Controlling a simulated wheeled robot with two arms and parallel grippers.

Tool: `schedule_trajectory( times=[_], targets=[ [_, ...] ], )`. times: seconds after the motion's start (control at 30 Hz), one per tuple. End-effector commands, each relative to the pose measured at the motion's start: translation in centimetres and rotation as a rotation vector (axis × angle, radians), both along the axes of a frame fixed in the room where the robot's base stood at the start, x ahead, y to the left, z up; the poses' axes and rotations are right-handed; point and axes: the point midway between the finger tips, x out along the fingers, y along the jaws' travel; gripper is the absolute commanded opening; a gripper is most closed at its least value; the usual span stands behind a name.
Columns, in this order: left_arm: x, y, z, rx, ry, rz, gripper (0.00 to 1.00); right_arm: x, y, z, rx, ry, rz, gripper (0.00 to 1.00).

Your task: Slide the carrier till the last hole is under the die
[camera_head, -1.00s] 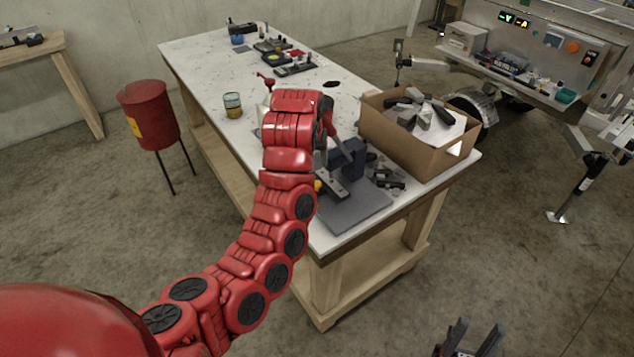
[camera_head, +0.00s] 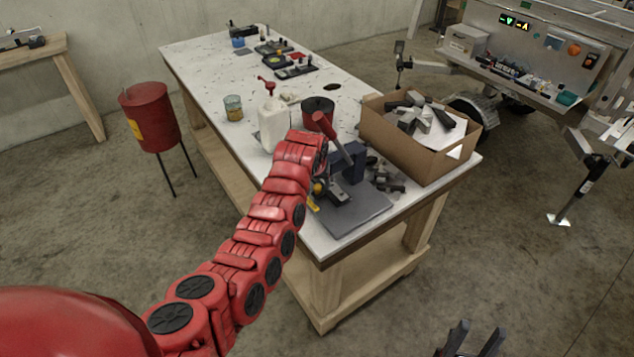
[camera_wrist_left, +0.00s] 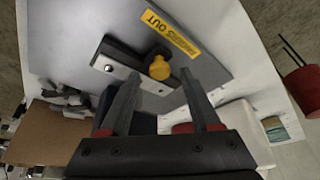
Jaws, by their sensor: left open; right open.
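The press has a dark blue block (camera_head: 347,160) and a grey base plate (camera_head: 362,212) at the near end of the bench. The carrier, a light metal strip with small holes (camera_wrist_left: 130,74) on a dark rail, lies on the plate beside a yellow knob (camera_wrist_left: 159,68). My left gripper (camera_wrist_left: 160,76) is open above the strip and knob, with the knob between the fingers in the picture; contact cannot be told. My red wrist hides much of it in the head view. The die and the last hole cannot be made out. My right gripper (camera_head: 472,338) is open, low and away from the bench.
A red lever (camera_head: 330,139) rises by the press. A yellow "fingers out" label (camera_wrist_left: 170,34) is on the plate. A cardboard box (camera_head: 420,150) of metal pieces and loose dark parts (camera_head: 388,178) lie right. A white bottle (camera_head: 272,125) and red-dark tin (camera_head: 317,113) stand behind.

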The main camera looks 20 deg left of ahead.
Motion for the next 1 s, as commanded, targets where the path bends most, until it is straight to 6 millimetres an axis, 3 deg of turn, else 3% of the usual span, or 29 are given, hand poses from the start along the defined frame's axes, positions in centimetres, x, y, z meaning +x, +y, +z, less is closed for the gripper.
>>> schedule_trajectory(
  times=[0.43, 0.8, 1.0],
  targets=[
    [0.2, 0.02, -0.73, -0.001, 0.0, 0.001, 0.64, -0.01, 0.0, 0.18, 0.0, 0.0, 0.0, 0.5],
    [0.19, 0.0, -0.72, -0.001, 0.0, 0.001, 0.0, 0.0, 0.0, 0.18, 0.0, 0.0, 0.0, 0.5],
    [0.19, 0.0, -0.71, -0.001, 0.001, 0.001, 0.0, 0.0, 0.0, 0.18, 0.0, 0.0, 0.0, 0.5]
  ],
)
